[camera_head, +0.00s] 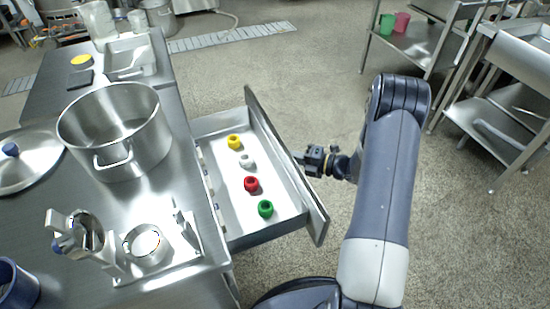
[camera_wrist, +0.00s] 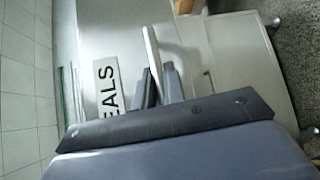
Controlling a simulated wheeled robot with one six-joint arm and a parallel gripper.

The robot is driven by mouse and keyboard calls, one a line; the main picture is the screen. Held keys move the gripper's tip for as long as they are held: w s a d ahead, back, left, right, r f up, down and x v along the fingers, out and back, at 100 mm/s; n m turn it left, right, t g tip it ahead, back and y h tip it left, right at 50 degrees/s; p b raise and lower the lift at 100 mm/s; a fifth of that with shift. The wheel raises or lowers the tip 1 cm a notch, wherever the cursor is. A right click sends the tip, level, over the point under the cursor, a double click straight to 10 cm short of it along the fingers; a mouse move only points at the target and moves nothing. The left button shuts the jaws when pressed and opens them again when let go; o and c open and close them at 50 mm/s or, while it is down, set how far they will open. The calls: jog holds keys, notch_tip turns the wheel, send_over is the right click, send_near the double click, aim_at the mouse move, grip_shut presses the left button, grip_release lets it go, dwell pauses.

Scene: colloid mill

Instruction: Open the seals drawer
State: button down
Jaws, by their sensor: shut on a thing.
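The seals drawer (camera_head: 283,170) stands pulled out from the steel counter in the head view. Inside it lie a yellow seal (camera_head: 234,141), a white seal (camera_head: 246,161), a red seal (camera_head: 251,184) and a green seal (camera_head: 265,208) in a row. My gripper (camera_head: 303,160) is at the outer face of the drawer front. In the wrist view, a label ending in "EALS" (camera_wrist: 107,88) is on the drawer front. There the gripper fingers (camera_wrist: 160,86) are shut on the bar handle (camera_wrist: 155,57) beside the label.
A large steel pot (camera_head: 116,130) and its lid (camera_head: 28,160) are on the counter left of the drawer. Steel shelving (camera_head: 410,45) with green and pink cups stands at the upper right. The floor (camera_head: 300,80) beyond the drawer is clear.

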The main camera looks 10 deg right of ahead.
jog(key=shift+w+d, duration=0.15)
jog(key=shift+d, duration=0.6)
jog(key=c, duration=1.5)
grip_release()
jog(key=p+v, duration=0.2)
jog(key=v, duration=0.8)
jog(key=shift+s+d, duration=0.2)
jog(key=shift+d, duration=0.15)
